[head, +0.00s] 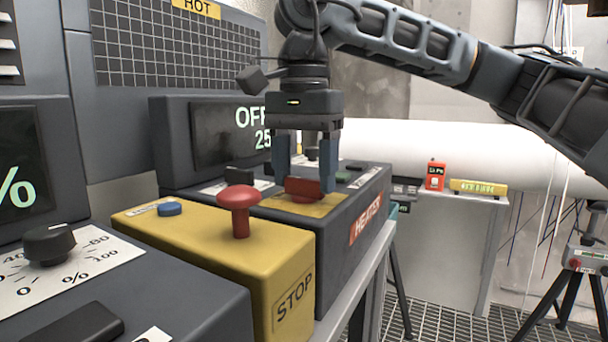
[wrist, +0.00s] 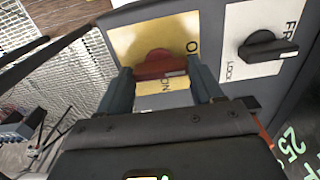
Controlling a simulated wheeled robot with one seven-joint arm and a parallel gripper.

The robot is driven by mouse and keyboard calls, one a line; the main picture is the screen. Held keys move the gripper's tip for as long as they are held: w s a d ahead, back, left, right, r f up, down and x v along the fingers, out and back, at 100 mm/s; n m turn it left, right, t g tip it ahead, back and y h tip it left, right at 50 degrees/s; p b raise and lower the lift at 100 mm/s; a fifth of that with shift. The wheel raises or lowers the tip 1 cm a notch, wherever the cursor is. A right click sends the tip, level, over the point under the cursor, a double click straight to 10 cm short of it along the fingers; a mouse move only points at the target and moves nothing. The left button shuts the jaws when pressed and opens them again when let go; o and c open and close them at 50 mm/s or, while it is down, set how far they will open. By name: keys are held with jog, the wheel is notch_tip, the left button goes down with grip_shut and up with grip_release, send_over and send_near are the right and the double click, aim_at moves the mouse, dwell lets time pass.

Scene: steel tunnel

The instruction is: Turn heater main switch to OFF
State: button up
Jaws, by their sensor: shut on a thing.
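The heater main switch is a red rotary handle (head: 303,187) on a yellow plate (head: 318,208) on top of the grey heater box (head: 345,220), which has a red HEATER label. My gripper (head: 305,182) points down over it with one finger on each side, shut on the red handle. In the wrist view the red handle (wrist: 160,64) sits between the two blue-grey fingertips, on the yellow plate (wrist: 185,32) with partly covered ON and O lettering. The display (head: 235,130) behind reads OFF and 25, partly hidden by my gripper.
A yellow STOP box (head: 215,250) with a red mushroom button (head: 239,205) and a blue button (head: 170,209) stands close left of the heater box. A black lock knob (wrist: 267,47) is beside the switch. A small orange device (head: 435,176) sits on a table behind.

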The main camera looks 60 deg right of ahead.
dwell(0.4)
jog(key=o, duration=1.1)
jog(key=shift+c, duration=0.2)
jog(key=shift+r+p, duration=0.35)
jog(key=shift+r, duration=3.6)
